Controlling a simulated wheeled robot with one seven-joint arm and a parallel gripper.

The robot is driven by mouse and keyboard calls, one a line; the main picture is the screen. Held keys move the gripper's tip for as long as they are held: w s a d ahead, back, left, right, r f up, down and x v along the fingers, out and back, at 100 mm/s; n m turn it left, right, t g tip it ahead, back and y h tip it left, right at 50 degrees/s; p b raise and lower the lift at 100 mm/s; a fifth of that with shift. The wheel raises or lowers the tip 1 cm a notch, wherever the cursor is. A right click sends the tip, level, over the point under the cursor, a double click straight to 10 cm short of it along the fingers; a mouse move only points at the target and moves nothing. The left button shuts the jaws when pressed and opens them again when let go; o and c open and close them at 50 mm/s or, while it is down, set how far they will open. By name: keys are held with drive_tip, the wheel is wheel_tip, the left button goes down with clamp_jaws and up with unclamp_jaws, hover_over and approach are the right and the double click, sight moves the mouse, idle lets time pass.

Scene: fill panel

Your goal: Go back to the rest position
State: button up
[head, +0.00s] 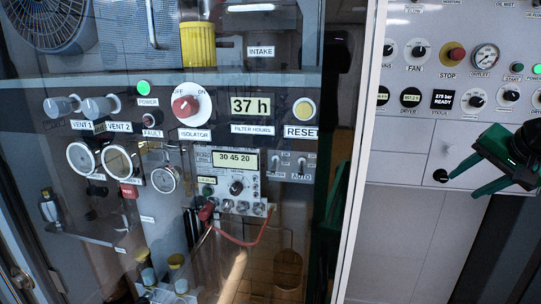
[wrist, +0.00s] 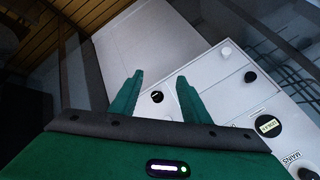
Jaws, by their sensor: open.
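My gripper (head: 462,182) is at the right edge of the head view, in front of the lower part of the light grey control panel (head: 400,160). Its two green fingers are spread apart with nothing between them. In the wrist view my gripper (wrist: 158,88) also shows open and empty, with the pale panel face (wrist: 150,45) beyond it. A small black knob (wrist: 157,97) shows between the fingers there. In the head view a black knob (head: 440,175) is close to the fingertips; I cannot tell whether they touch it.
On the left a glass-fronted cabinet holds an isolator switch (head: 186,106), a filter hours display (head: 251,106), gauges (head: 118,161) and a red cable (head: 240,240). A pale upright edge (head: 361,150) separates it from the panel. The panel carries a red stop button (head: 456,54) and an outlet gauge (head: 485,57).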

drive_tip(key=s+a+f+n+g, duration=0.1)
drive_tip(key=s+f+g, duration=0.3)
drive_tip(key=s+f, duration=0.4)
drive_tip(key=s+a+f+n+g, duration=0.2)
drive_tip(key=s+a+f+g, duration=0.2)
drive_tip(key=s+f, duration=0.5)
drive_tip(key=s, duration=0.8)
drive_tip(key=shift+s+a+n, duration=0.15)
drive_tip(key=shift+s+n, duration=0.05)
drive_tip(key=shift+n, duration=0.1)
drive_tip(key=shift+w+f, duration=0.2)
drive_tip(key=shift+w, duration=0.45)
